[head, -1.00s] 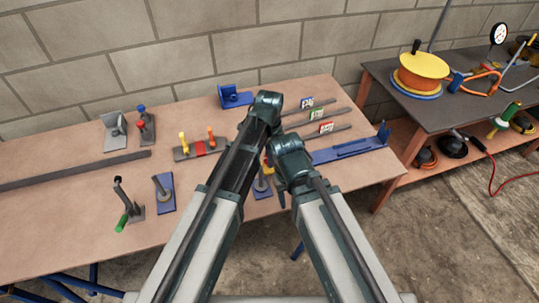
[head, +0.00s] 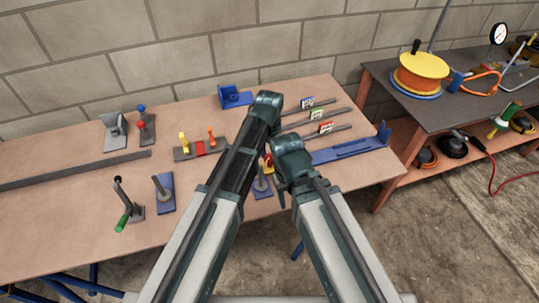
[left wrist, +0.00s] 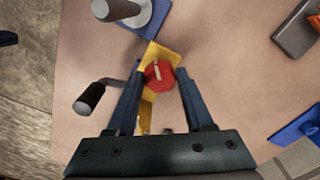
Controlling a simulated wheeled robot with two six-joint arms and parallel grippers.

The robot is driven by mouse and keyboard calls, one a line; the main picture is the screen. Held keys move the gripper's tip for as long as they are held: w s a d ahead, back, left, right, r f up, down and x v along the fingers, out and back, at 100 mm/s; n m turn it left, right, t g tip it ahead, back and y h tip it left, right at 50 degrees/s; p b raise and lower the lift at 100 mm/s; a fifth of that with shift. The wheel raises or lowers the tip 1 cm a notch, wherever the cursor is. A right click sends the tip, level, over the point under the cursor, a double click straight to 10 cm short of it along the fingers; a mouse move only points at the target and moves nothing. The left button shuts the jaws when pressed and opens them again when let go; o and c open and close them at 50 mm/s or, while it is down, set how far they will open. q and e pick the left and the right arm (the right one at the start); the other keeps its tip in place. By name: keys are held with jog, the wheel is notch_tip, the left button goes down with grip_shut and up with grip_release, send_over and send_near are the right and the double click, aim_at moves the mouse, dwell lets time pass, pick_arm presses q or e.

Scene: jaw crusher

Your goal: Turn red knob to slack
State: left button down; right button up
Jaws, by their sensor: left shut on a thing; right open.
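The red knob (left wrist: 159,76) has a pale pointer line and sits on a yellow bracket (left wrist: 163,52) in the left wrist view. My left gripper (left wrist: 160,80) is shut on the red knob, one finger on each side of it. In the head view a bit of the red and yellow fixture (head: 268,161) shows between my two arms, and my left gripper is mostly hidden behind its own arm. My right gripper (head: 281,195) is open and empty, low beside the fixture and mostly hidden under its arm.
A crank with a dark handle (left wrist: 89,97) stands close to my left finger. A blue-based post (head: 261,184) is near the fixture. Bars with coloured tags (head: 325,127) and a blue rail (head: 348,150) lie to the right. The front left of the table (head: 60,220) is clear.

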aim_at(270, 157)
pick_arm(q)
jog(key=n, duration=0.4)
jog(key=shift+n, duration=2.6)
jog(key=shift+c, duration=1.4)
grip_release()
jog(key=shift+r, duration=0.1)
notch_tip(270, 157, up, 14)
jog(key=p, duration=1.3)
jog(key=shift+f+p, duration=0.2)
jog(key=shift+p, duration=0.2)
